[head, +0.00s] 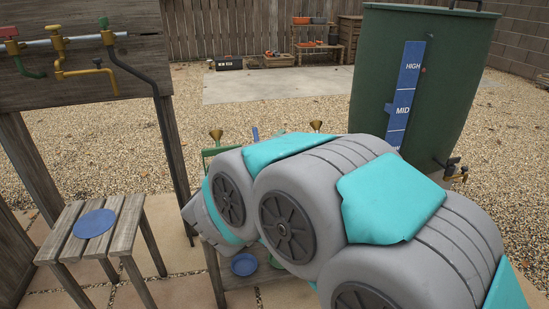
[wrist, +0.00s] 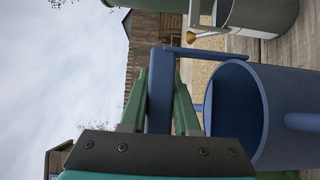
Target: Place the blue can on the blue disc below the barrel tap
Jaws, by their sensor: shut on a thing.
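The blue can (wrist: 258,120) fills the right of the wrist view, its open mouth facing the camera. My gripper (wrist: 158,95) is shut on its blue handle (wrist: 160,75), which stands between the two green fingers. In the head view my arm hides the gripper and most of the can. The green barrel (head: 412,70) stands at the right, with its tap (head: 452,164) low on its side. One blue disc (head: 95,223) lies bare on a slatted wooden stool at the left. Another blue disc (head: 244,264) lies on a low bench. No disc shows below the barrel tap; my arm covers much of that area.
A wooden panel with several taps (head: 58,42) stands above the stool (head: 68,236). A dark hose (head: 165,130) hangs from it. A grey-green can (wrist: 262,15) is close by in the wrist view. Open gravel (head: 270,115) lies behind, with shelves (head: 318,45) at the fence.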

